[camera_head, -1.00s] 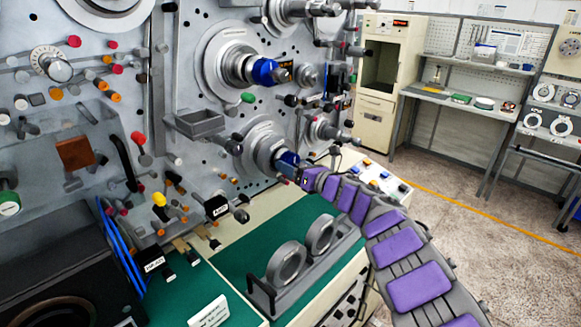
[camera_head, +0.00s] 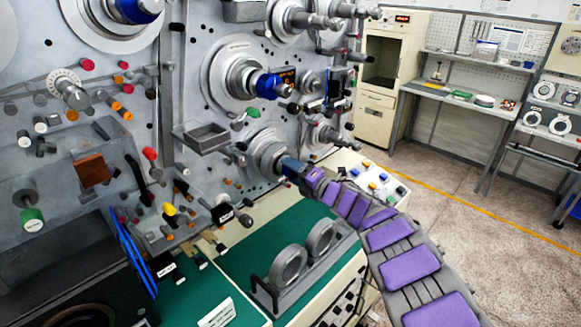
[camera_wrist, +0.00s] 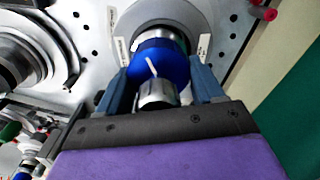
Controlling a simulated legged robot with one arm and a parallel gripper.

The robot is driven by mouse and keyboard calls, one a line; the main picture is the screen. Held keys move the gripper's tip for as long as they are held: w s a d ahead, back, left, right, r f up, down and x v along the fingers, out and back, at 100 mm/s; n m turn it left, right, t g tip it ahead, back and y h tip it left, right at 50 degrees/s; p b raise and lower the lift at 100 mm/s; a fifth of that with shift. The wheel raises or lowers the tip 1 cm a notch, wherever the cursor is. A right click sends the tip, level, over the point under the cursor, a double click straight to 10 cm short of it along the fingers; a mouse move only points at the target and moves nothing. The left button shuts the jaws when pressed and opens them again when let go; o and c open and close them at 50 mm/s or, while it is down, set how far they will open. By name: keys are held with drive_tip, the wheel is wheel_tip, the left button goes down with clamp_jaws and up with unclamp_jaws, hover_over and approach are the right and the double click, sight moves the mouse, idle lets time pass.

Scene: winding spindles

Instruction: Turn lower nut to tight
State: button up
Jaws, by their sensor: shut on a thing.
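The lower nut (camera_wrist: 160,60) is blue with a white line mark and sits on the lower spindle in front of a round grey flange (camera_wrist: 200,22). My gripper (camera_wrist: 160,82) has its two blue fingers on either side of the nut and is shut on it. A metal shaft end (camera_wrist: 157,94) sticks out of the nut between the fingers. In the head view my gripper (camera_head: 291,167) is at the lower spindle (camera_head: 262,152), and its fingers mostly hide the nut there. The upper spindle carries another blue nut (camera_head: 268,86), apart from my gripper.
A grey tray (camera_head: 205,139) juts from the panel left of the lower spindle. Below, a rack with two grey rings (camera_head: 290,265) stands on the green bench top (camera_head: 240,240). A button panel (camera_head: 368,178) lies behind my arm. The floor at right is open.

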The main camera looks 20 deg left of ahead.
drive_tip(key=m+p, duration=0.6)
drive_tip(key=shift+w+d+r+m, duration=0.2)
drive_tip(key=shift+d+m, duration=0.1)
drive_tip(key=shift+m, duration=0.1)
drive_tip(key=m+p, duration=0.3)
drive_tip(key=shift+f+m+p, duration=0.15)
drive_tip(key=shift+m+p, duration=1.3)
drive_tip(key=shift+m, duration=0.05)
drive_tip(key=shift+c, duration=0.4)
drive_tip(key=o, duration=1)
drive_tip(key=shift+a, duration=0.15)
drive_tip(key=shift+o, duration=0.2)
drive_tip(key=shift+s, duration=0.1)
drive_tip(key=v, duration=1.7)
drive_tip(key=shift+b, duration=0.45)
